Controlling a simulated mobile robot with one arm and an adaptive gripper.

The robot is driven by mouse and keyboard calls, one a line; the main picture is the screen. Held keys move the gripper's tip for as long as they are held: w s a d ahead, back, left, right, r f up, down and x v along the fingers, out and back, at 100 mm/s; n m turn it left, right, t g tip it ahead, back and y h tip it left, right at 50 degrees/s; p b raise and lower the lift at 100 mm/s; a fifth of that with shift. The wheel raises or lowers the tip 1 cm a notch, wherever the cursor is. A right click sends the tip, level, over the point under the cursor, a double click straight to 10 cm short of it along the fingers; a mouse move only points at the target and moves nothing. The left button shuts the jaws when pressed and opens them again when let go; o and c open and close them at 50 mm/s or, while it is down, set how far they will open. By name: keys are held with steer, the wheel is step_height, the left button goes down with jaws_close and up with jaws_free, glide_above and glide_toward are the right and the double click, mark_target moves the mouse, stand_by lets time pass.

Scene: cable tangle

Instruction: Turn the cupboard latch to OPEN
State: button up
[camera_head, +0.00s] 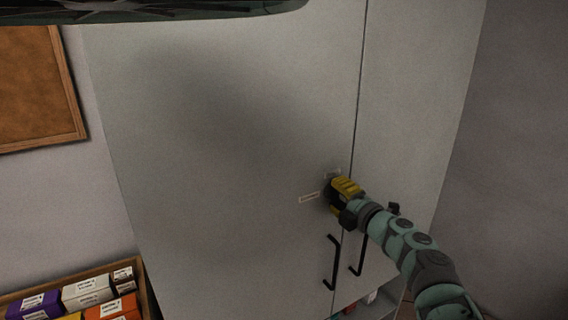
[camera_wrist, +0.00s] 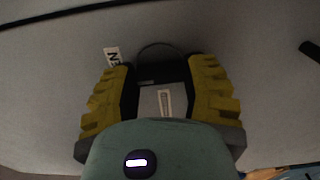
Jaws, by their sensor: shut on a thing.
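The grey cupboard (camera_head: 230,120) has two doors with a dark seam between them. The latch (camera_head: 334,173) shows as a small pale piece near the seam, mostly hidden behind my gripper (camera_head: 335,186). In the wrist view my gripper (camera_wrist: 165,85) has its two yellow fingers on either side of the latch (camera_wrist: 160,68), shut on it; a dark part and a curved rim show between them. An "OPEN" label (camera_wrist: 111,56) is beside the left finger, partly covered. A small label (camera_head: 309,197) is left of my gripper in the head view. The latch's exact angle is hidden.
Two black door handles (camera_head: 334,262) hang below my gripper, on both sides of the seam. A wooden box of coloured cartons (camera_head: 88,292) is at the lower left. A cork board (camera_head: 35,85) hangs on the left wall.

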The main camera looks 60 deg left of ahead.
steer(key=shift+m, duration=0.4)
steer(key=o, duration=1.2)
steer(key=s+d, duration=0.1)
steer(key=d, duration=1.1)
